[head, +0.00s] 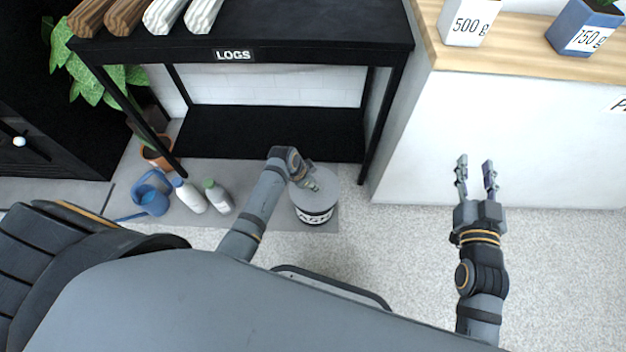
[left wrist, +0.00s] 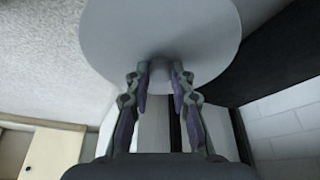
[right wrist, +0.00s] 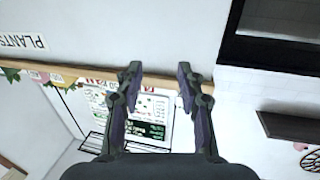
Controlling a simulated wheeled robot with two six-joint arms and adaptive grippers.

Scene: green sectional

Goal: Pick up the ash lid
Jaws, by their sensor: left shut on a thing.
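The ash lid (head: 322,197) is a round grey disc over the ash bin (head: 316,217), a grey bin with a dark-lettered label standing on the floor. I cannot tell whether there is a gap between lid and bin. My left gripper (head: 311,186) is over the lid and shut on its knob. In the left wrist view the lid (left wrist: 160,25) fills the top, with the knob between the fingertips (left wrist: 160,76). My right gripper (head: 475,165) is open and empty, out to the right in front of the white counter.
A black log rack (head: 240,62) stands behind the bin. A blue watering can (head: 152,198), two bottles (head: 190,196) and a potted plant (head: 155,152) are left of my left arm. The white counter (head: 520,135) is on the right. Speckled floor (head: 400,265) lies open between my arms.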

